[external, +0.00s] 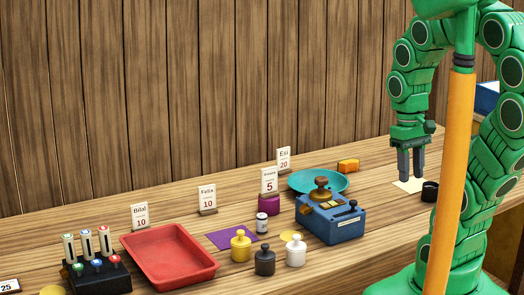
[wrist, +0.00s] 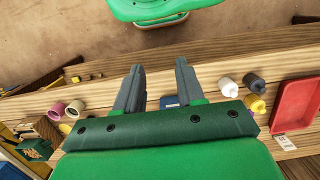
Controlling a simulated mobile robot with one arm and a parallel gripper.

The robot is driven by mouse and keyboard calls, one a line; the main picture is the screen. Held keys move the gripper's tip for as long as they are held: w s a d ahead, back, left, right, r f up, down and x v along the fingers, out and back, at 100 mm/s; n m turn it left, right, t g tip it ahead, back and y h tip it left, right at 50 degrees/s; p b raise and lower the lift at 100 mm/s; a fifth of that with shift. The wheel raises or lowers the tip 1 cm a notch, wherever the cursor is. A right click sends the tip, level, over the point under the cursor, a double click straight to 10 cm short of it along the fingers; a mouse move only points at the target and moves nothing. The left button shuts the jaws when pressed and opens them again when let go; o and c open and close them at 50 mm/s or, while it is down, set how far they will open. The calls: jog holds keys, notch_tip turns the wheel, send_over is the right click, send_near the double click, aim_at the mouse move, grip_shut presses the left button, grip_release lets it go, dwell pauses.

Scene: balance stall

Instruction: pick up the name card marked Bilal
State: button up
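The name card marked Bilal (external: 140,215) stands upright in a small holder at the left of the counter, just behind the red tray. It reads Bilal and 10. A small pale card (wrist: 285,142) shows beside the red tray in the wrist view, but its writing is too small to read. My gripper (external: 411,178) is at the right end of the counter, far from the Bilal card, pointing down above a cream sheet. Its two fingers are apart with nothing between them, as the wrist view also shows (wrist: 158,70).
The red tray (external: 170,258) and a black marker stand (external: 97,273) are in front of the Bilal card. Cards for Felix (external: 208,199) and Esi (external: 283,160) stand to its right. A blue scale (external: 330,220) and several weights fill the middle. A black cup (external: 429,191) is beside my gripper.

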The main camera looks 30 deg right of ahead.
jog(key=w+a+f+m+g+y, duration=0.1)
jog(key=w+a+m+y, duration=0.3)
jog(key=w+a, duration=0.95)
jog(key=w+a+f+m+y, duration=0.1)
jog(key=w+a+m+y, duration=0.25)
jog(key=w+a, duration=1.05)
jog(key=w+a+f+m+y, duration=0.2)
jog(key=w+a+f, duration=0.3)
jog(key=w, duration=0.3)
jog(key=w+a+f+m+t+y, duration=0.1)
jog(key=w+a+f+m+y, duration=0.1)
jog(key=w+a+f+m, duration=0.2)
jog(key=w+a+f+m+t+y, duration=0.1)
jog(key=w+a+f, duration=0.5)
jog(key=w, duration=0.8)
jog(key=shift+w+a+f+m+y, duration=0.1)
jog(key=shift+f+m+y, duration=0.15)
jog(key=shift+f+m, duration=0.5)
jog(key=shift+w+a+f+m+y, duration=0.1)
jog(key=shift+f+m+y, duration=0.1)
jog(key=shift+f+m, duration=0.5)
jog(key=shift+w+a+f, duration=0.1)
jog(key=shift+a+f, duration=0.25)
jog(key=shift+a, duration=0.3)
send_over(136, 229)
jog(key=shift+w+f, duration=0.2)
jog(key=shift+f, duration=0.8)
grip_shut()
